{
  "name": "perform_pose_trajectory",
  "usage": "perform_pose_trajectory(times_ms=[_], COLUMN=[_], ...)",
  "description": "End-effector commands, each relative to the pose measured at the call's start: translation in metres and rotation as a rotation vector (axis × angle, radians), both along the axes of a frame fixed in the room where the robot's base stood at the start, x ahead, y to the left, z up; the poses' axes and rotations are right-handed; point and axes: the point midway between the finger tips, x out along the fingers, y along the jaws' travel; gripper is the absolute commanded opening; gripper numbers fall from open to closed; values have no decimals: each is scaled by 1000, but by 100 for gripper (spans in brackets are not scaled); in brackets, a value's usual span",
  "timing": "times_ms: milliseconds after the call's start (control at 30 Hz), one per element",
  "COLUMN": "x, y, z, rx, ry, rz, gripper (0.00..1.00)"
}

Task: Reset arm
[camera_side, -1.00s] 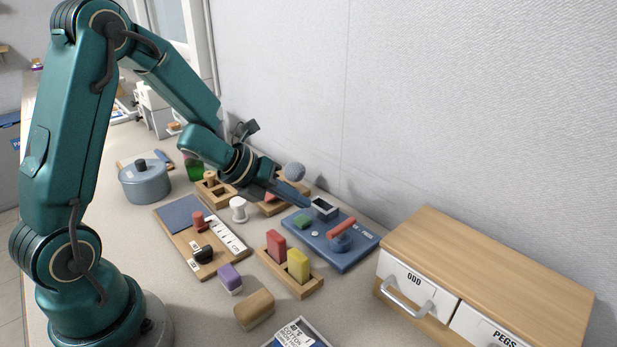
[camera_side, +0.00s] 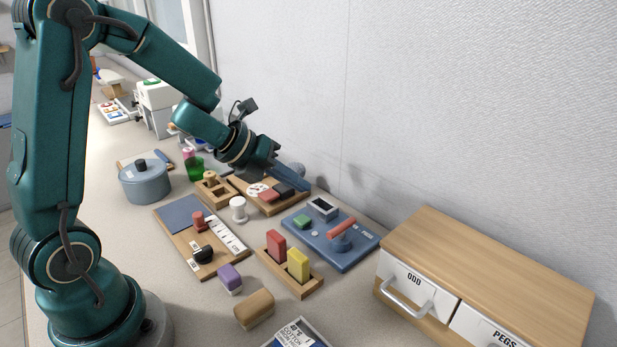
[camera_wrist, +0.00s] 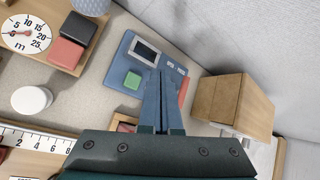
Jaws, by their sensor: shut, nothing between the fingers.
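My gripper (camera_side: 266,172) is in the air near the back wall, above the wooden board with the dial. In the wrist view its two blue fingers (camera_wrist: 160,85) lie together, shut and empty. They point over the blue panel, apart from any object as far as I can see. The raised arm reaches over the table from the left.
A wooden board (camera_wrist: 65,11) carries a dial, a red block and a black block. The blue panel (camera_side: 345,259) has a red handle. A pot (camera_side: 145,187), sponge-like blocks (camera_side: 254,309) and a drawer cabinet (camera_side: 490,265) stand around. The air above is clear.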

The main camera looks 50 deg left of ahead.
Motion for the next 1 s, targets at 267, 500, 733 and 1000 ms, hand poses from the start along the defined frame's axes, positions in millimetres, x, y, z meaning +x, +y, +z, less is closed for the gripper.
perform_pose_trajectory(times_ms=[267, 500, 733, 1000], x=[5, -4, -60, -145], y=[-17, -16, 1, -30], z=[39, 131, 147, 92], rx=[7, -296, -833, -1364], ry=[-107, -335, -300, 109], rz=[-25, 442, 1056, 1733], gripper=[0, 0, 0, 0])
